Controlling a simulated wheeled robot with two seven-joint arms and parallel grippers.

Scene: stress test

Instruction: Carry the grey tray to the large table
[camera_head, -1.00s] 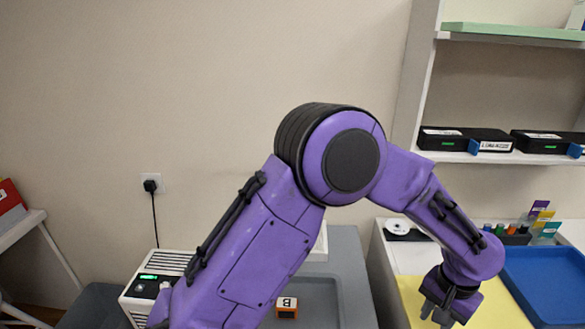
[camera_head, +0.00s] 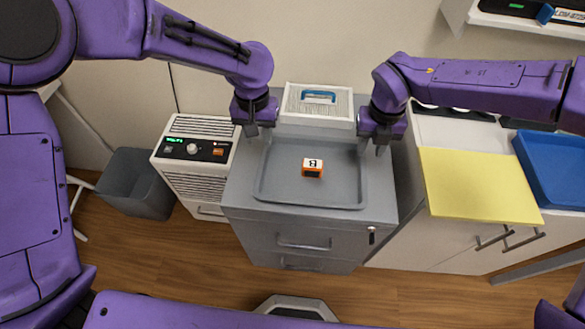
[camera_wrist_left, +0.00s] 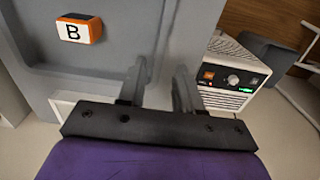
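The grey tray (camera_head: 275,198) lies on top of a grey drawer cabinet. An orange block (camera_head: 313,168) marked B stands on it; the block also shows in the left wrist view (camera_wrist_left: 78,28). My left gripper (camera_head: 258,130) is at the tray's left side, near its back left corner. In the left wrist view its two fingers (camera_wrist_left: 160,88) are apart, with nothing clearly between them. My right gripper (camera_head: 374,148) is at the tray's right side, with its fingers apart. I cannot tell whether either gripper touches the tray. I cannot identify the large table.
A white box with a blue handle (camera_head: 318,106) stands behind the tray. A white machine (camera_head: 195,155) and a grey bin (camera_head: 138,184) are at left. At right, a white cabinet carries a yellow mat (camera_head: 475,185) and a blue tray (camera_head: 555,165). Wooden floor lies in front.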

